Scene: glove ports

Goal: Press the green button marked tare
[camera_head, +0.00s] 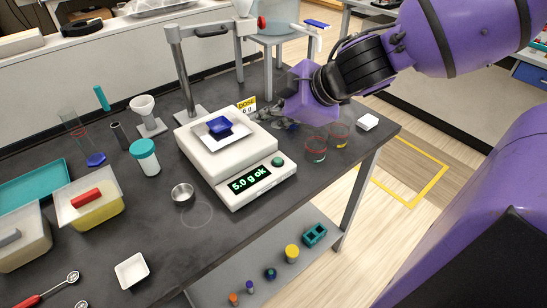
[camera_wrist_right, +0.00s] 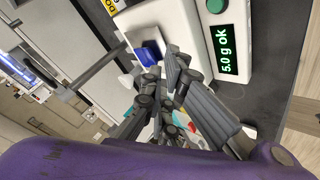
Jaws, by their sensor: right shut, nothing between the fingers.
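The white scale (camera_head: 222,158) stands on the dark table, its display (camera_head: 249,180) reading "5.0 g ok". The round green button (camera_head: 277,161) is on its front panel, right of the display; any marking on it is too small to read. The button also shows at the top of the right wrist view (camera_wrist_right: 215,5). A blue block-like item (camera_head: 220,126) sits in a white dish on the scale. My right gripper (camera_head: 268,118) is shut and empty, behind and right of the scale and apart from the button. In the right wrist view its fingers (camera_wrist_right: 172,78) show near the dish. My left gripper is not in view.
Two clear cups (camera_head: 316,150) stand right of the scale, near my right gripper. A yellow "DOSE" card (camera_head: 246,104) and a metal stand (camera_head: 184,70) are behind it. A metal cup (camera_head: 183,194) and a teal-lidded jar (camera_head: 146,158) stand to its left.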

